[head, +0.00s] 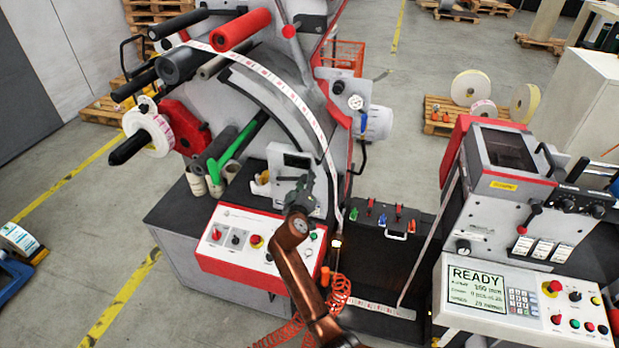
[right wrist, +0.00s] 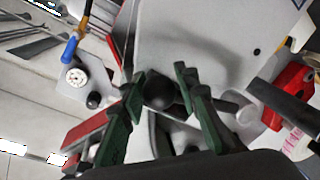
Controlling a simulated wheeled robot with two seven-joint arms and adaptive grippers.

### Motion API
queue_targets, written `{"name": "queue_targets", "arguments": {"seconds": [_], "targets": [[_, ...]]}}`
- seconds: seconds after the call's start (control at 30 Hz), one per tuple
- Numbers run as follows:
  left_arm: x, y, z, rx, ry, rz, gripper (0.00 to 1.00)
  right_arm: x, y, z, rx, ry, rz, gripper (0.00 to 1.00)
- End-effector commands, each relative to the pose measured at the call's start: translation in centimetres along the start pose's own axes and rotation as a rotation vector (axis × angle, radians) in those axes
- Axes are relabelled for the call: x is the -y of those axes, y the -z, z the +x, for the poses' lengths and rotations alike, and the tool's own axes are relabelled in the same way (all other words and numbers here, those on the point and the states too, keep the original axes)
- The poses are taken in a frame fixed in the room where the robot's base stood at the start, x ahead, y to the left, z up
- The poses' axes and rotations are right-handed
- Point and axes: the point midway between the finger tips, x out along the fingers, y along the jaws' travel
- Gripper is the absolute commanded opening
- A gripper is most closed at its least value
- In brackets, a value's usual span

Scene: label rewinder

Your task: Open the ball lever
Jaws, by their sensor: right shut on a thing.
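My right gripper (head: 300,191) is in front of the grey panel of the rewinder, just above the red and white control box. In the right wrist view its two dark green fingers (right wrist: 160,82) are on either side of a black ball, the ball lever's knob (right wrist: 160,93), and are shut on it. The lever's stem is mostly hidden behind the ball and fingers. In the head view the ball is hidden by my gripper and copper-coloured arm. My left gripper is not in view.
The control box (head: 258,243) with buttons lies just below the gripper. A printed label web (head: 292,88) curves down to the right. Green (head: 237,150) and red (head: 240,29) rollers stand at the upper left. A printer unit with a READY screen (head: 476,287) stands at the right.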

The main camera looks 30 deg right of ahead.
Motion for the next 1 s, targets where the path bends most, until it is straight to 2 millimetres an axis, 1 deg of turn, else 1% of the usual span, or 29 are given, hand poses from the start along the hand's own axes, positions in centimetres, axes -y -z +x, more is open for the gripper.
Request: {"name": "queue_targets", "arguments": {"seconds": [0.03, 0.2, 0.4, 0.6, 1.0], "targets": [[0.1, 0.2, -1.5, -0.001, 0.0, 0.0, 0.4, -0.9, 1.9, -0.3, -0.011, 0.0, -0.032, 0.0], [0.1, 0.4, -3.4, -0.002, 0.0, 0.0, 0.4, -1.5, 3.0, -0.3, 0.013, 0.005, -0.152, 0.0], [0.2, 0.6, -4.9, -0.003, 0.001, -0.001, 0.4, -1.7, 3.8, -0.4, 0.034, 0.011, -0.252, 0.0], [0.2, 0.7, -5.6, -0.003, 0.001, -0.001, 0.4, -1.7, 4.1, -0.4, 0.047, 0.014, -0.305, 0.0], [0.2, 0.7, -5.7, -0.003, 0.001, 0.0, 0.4, -1.5, 4.5, -0.5, 0.046, 0.015, -0.324, 0.0]]}}
